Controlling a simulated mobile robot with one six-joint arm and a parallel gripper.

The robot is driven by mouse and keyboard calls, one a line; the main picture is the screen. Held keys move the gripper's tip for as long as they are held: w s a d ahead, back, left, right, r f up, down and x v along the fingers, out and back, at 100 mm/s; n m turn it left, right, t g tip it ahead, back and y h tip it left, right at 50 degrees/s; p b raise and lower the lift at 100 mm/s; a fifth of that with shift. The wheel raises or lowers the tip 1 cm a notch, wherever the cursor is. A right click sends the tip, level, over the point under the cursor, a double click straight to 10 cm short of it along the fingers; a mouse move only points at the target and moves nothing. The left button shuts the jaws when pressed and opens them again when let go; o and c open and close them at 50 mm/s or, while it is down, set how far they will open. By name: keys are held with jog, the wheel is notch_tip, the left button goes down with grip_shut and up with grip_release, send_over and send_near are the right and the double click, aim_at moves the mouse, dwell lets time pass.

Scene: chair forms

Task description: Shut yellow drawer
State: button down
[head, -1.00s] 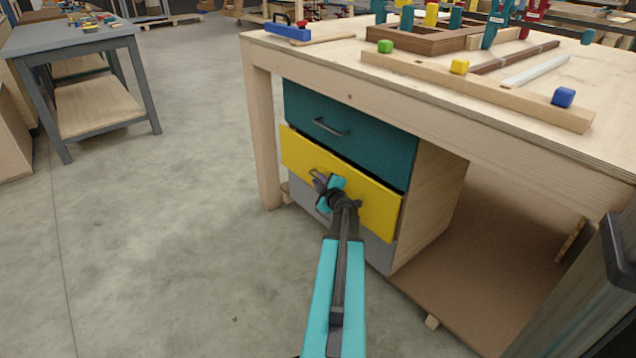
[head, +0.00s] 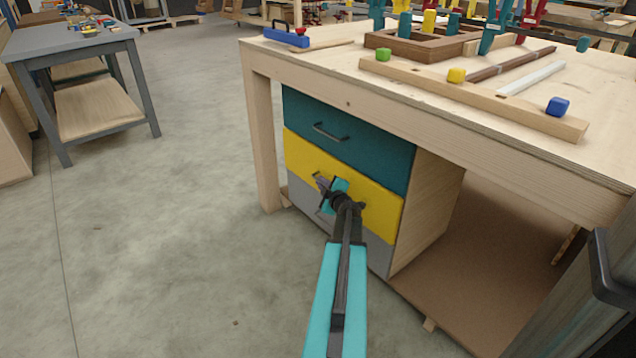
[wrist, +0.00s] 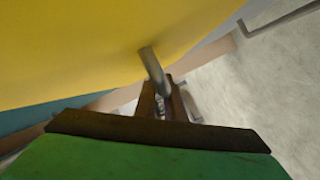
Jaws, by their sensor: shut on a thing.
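The yellow drawer (head: 372,207) is the middle of three stacked drawers in the cabinet under the workbench. Its front now looks level with the teal drawer (head: 365,150) above and the grey drawer (head: 378,250) below. My gripper (head: 322,184) is at the left part of the yellow front, shut on the drawer's handle. In the wrist view, the grey handle (wrist: 153,68) runs from the yellow front (wrist: 80,45) down between my gripper's fingers (wrist: 163,97). My wrist hides part of the yellow front in the head view.
The workbench top (head: 480,150) carries coloured blocks, wooden strips and a brown frame. A bench leg (head: 262,140) stands left of the drawers. A low wooden shelf (head: 470,270) lies to their right. The concrete floor (head: 170,250) to the left is clear.

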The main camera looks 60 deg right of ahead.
jog(key=shift+s+d+p, duration=0.25)
jog(key=shift+d+p, duration=0.05)
jog(key=shift+d, duration=0.35)
jog(key=c, duration=2.1)
grip_release()
jog(key=shift+d, duration=0.1)
jog(key=shift+p+v, duration=1.95)
jog(key=shift+v, duration=5.05)
jog(key=shift+w, duration=0.1)
